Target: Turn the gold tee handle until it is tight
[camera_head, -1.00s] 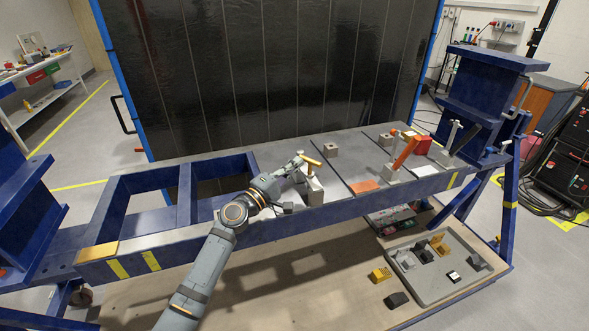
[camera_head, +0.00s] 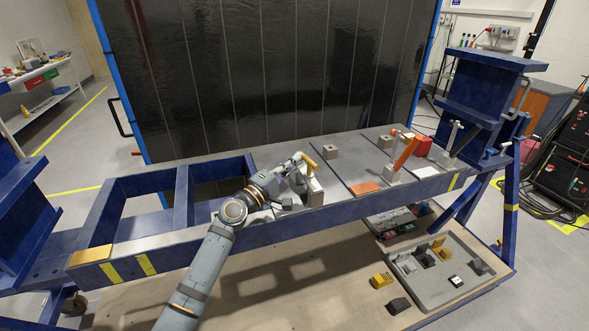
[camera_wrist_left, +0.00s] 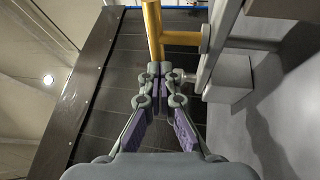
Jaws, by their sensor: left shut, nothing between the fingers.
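The gold tee handle (camera_head: 310,161) stands on a grey block (camera_head: 313,188) at the front edge of the blue bench. In the left wrist view its gold bar (camera_wrist_left: 152,28) runs down toward my fingertips, and its stem goes right to a grey part. My left gripper (camera_head: 299,157) is at the left end of the bar. In the wrist view its fingers (camera_wrist_left: 158,69) are shut and empty, with the tips at the bar's end. I cannot tell whether they touch it. My right gripper is not in view.
A small grey block (camera_head: 330,152) sits behind the handle. A tall black panel (camera_head: 270,70) stands behind the bench. A grey tray (camera_head: 440,290) lies below.

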